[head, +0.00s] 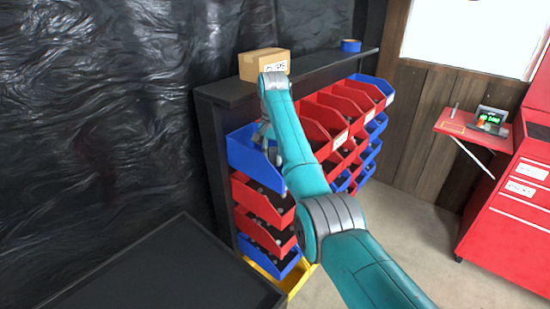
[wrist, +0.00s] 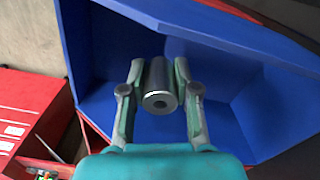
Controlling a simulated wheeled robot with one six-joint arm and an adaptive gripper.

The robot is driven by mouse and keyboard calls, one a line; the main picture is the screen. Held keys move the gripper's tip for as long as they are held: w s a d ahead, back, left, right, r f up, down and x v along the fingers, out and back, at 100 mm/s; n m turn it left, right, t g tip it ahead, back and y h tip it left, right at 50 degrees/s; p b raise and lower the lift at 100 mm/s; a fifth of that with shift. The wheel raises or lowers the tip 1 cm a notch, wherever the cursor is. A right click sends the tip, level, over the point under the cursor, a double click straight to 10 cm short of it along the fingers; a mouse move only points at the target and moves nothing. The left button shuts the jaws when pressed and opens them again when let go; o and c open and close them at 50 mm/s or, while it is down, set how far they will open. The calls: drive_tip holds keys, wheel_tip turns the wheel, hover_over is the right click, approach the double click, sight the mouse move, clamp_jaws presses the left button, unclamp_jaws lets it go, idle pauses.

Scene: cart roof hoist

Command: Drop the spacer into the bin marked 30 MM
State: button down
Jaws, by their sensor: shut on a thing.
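The spacer (wrist: 160,88) is a dark grey metal cylinder with a hole through its end. My gripper (wrist: 158,72) is shut on it, with one finger on each side, in the wrist view. Behind the spacer is the inside of an empty-looking blue bin (wrist: 230,105). In the head view my gripper (head: 267,145) is at the top left blue bin (head: 244,157) of the rack, partly within its opening. The spacer cannot be made out there. No label reading 30 MM is legible; the front of this blue bin is turned away or hidden.
Red bins (head: 318,118) and more blue bins fill the rack to the right and below, some hidden by my arm. A cardboard box (head: 262,64) and a blue tape roll (head: 351,45) stand on the rack top (head: 320,64). A red cabinet (head: 510,200) stands at right.

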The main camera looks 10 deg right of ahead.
drive_tip(key=shift+f, duration=0.4)
drive_tip(key=shift+f, duration=0.6)
drive_tip(key=c, duration=0.9)
unclamp_jaws()
drive_tip(key=shift+o, duration=0.2)
